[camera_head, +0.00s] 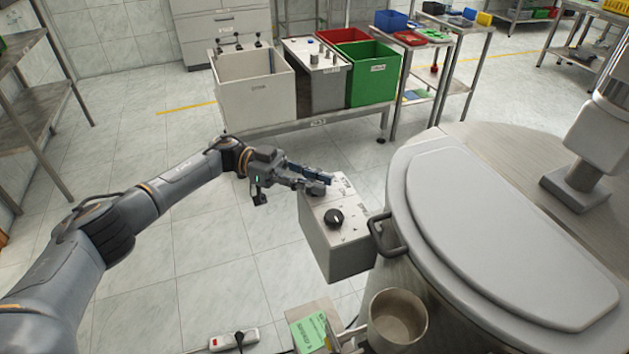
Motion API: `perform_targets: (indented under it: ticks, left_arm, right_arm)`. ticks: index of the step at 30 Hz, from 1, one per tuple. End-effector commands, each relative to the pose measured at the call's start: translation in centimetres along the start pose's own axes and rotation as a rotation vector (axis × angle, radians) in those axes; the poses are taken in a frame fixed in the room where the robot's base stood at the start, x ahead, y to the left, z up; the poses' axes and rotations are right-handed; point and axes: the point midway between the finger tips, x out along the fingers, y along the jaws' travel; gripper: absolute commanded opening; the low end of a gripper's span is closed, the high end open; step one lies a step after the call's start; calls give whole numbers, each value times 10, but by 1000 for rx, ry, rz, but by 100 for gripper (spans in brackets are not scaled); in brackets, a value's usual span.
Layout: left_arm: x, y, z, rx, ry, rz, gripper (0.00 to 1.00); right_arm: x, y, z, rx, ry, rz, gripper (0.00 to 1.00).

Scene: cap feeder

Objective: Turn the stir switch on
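A grey control box (340,252) is fixed beside the large steel vat, near the picture's middle. A black rotary knob (334,218) with a light mark sits on its top panel, with small labels that I cannot read. My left gripper (322,183) reaches in from the left, its fingers over the far end of the panel, beyond the black knob and apart from it. The fingers hide part of the panel, and any switch under them cannot be made out. Whether the fingers are closed on something is unclear. My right gripper does not show.
The vat's grey lid (510,235) and its side handle (382,236) are right of the box. A steel cup (398,318) and a green card (309,335) are at the bottom. A table behind holds a white bin (255,95) and a green bin (373,82).

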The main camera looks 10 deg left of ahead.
Motion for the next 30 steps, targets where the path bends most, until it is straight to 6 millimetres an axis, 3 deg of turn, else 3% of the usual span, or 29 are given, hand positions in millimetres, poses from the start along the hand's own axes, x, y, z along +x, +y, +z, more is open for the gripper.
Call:
perform_targets:
  ticks: [13, 24, 30]
  left_arm:
    - [-7, -1, 0, 0, -1, -4, 35]
    - [-71, -2, 0, 0, -2, -5, 35]
    - [-96, -2, 0, 0, 0, -2, 35]
  right_arm:
    - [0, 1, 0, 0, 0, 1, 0]
    - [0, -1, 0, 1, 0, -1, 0]
    - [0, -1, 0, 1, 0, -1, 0]
